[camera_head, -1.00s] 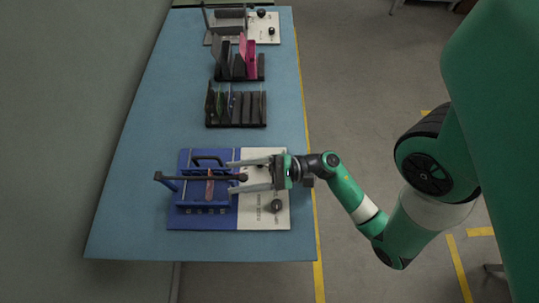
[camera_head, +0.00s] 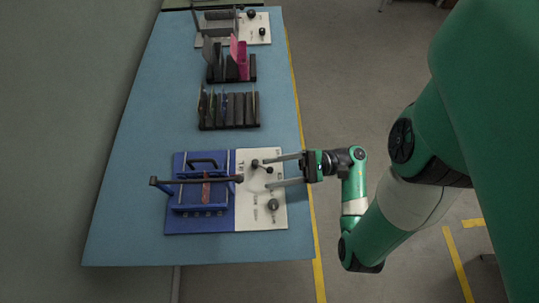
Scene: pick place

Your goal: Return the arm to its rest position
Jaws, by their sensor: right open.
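My right arm comes in from the right, and its gripper (camera_head: 268,174) is open and empty over the white half of the board near the table's front. The fingers point left, apart from the blue fixture (camera_head: 199,211) on the board's blue half. A reddish strip (camera_head: 206,190) sits in this fixture, under a dark bar (camera_head: 197,181). My left gripper is not in view.
The blue table (camera_head: 150,130) carries a black slotted rack (camera_head: 229,123), a second rack with grey and pink plates (camera_head: 243,60), and another white board (camera_head: 258,24) at the far end. Dark knobs (camera_head: 273,204) stand on the near board.

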